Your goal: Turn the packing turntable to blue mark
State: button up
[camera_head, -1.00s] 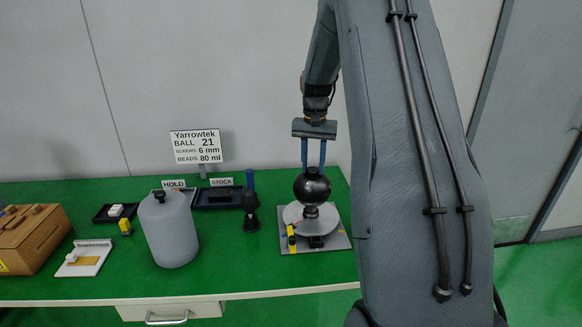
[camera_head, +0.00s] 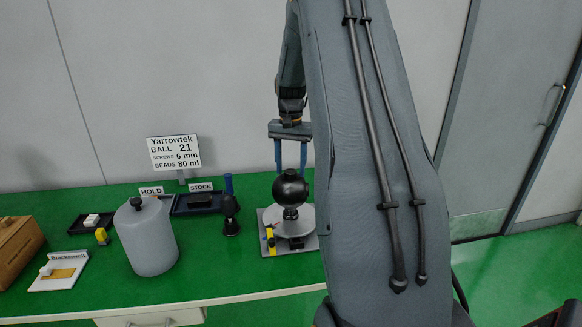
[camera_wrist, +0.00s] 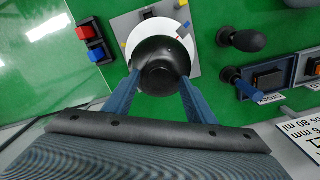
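The packing turntable is a pale round disc (camera_head: 304,222) on a grey square base plate (camera_head: 268,217). A black ball (camera_head: 291,193) stands on a dark stem over its middle. A yellow piece with a black end (camera_head: 270,241) lies at the disc's left edge. In the wrist view, the disc (camera_wrist: 158,28) carries small coloured marks near its rim, a blue one among them, partly hidden by the ball (camera_wrist: 160,66). My gripper (camera_head: 291,172) points down with its two blue fingers apart at the ball's upper part. Whether the fingers touch it is unclear.
A grey jar (camera_head: 147,240), a dark hand tool (camera_head: 231,208), dark trays (camera_head: 201,203) and a sign (camera_head: 174,153) stand to the left. The wrist view shows a red and blue block pair (camera_wrist: 92,40) beside the base plate. My arm hides the table's right end.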

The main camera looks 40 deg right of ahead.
jog(key=shift+r+b, duration=1.2)
jog(key=shift+r, duration=2.7)
jog(key=s+a+f+n, duration=0.2)
jog(key=s+a+f, duration=0.1)
jog(key=a, duration=0.5)
jog(key=s+a+f+n, duration=0.2)
jog(key=a+f+n, duration=0.1)
jog(key=a, duration=0.5)
jog(key=s+a+f+n, duration=0.2)
jog(key=s+a+f, duration=0.1)
jog(key=s+a, duration=0.4)
jog(key=s+a+f+n+t, duration=0.1)
jog(key=s+a+f+n, duration=0.2)
jog(key=s+a, duration=0.4)
jog(key=shift+s+a+f, duration=0.15)
jog(key=shift+s+f, duration=0.4)
jog(key=shift+s, duration=0.6)
